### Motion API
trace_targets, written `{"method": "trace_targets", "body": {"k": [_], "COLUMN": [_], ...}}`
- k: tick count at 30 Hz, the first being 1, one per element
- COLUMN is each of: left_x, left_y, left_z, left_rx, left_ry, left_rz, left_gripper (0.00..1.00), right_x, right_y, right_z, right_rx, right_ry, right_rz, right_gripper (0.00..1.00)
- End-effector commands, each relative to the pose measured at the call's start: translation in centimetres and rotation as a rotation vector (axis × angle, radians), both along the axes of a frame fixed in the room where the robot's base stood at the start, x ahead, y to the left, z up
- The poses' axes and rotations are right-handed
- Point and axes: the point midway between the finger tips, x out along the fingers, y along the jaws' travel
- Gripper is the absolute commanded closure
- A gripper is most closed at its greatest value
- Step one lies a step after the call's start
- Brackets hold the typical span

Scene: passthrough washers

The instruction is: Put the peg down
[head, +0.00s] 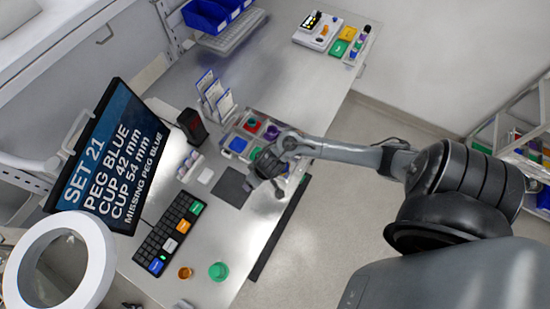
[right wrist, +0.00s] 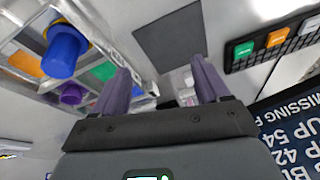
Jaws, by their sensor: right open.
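A blue peg (right wrist: 65,50) stands in a compartment of the tray, at the left in the right wrist view. Yellow shows at its far end; I cannot tell whether that is a ring around it. My right gripper (right wrist: 163,75) is open, with nothing between its two fingers, and the peg is apart from them on the left. In the head view my right gripper (head: 264,172) is over the near edge of the tray (head: 228,131), beside a dark square mat (head: 231,187). My left gripper is not in view.
The monitor (head: 108,160) reads "MISSING PEG BLUE". A black keyboard (head: 168,235), an orange cup (head: 185,272) and a green cup (head: 218,271) are on the bench. White card holders (head: 216,98) stand behind the tray.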

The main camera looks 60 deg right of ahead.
Motion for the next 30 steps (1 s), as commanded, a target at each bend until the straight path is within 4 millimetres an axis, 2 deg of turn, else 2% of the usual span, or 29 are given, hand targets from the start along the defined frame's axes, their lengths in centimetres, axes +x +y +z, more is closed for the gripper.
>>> {"method": "trace_targets", "body": {"k": [1,3,7,12,18,23,30], "left_x": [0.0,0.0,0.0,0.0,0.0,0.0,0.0], "left_y": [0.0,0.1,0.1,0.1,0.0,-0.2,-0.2], "left_z": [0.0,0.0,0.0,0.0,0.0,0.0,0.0], "left_rx": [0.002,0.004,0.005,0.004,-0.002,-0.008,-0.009], "left_ry": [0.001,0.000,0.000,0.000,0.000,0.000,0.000], "left_rz": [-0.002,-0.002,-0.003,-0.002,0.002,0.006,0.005], "left_gripper": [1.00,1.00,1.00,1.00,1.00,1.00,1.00], "right_x": [-0.6,-1.2,-3.3,-6.9,-10.5,-11.7,-11.9], "right_y": [2.7,5.0,7.3,7.7,7.2,7.1,7.0], "right_z": [0.8,2.3,5.6,9.2,11.6,12.3,12.4], "right_rx": [-0.009,-0.046,-0.114,-0.158,-0.152,-0.143,-0.143], "right_ry": [-0.045,-0.097,-0.132,-0.089,-0.022,0.002,0.004], "right_rz": [0.059,0.130,0.216,0.281,0.333,0.355,0.362], "right_gripper": [0.25,0.25,0.25,0.25,0.25,0.25,0.25]}}
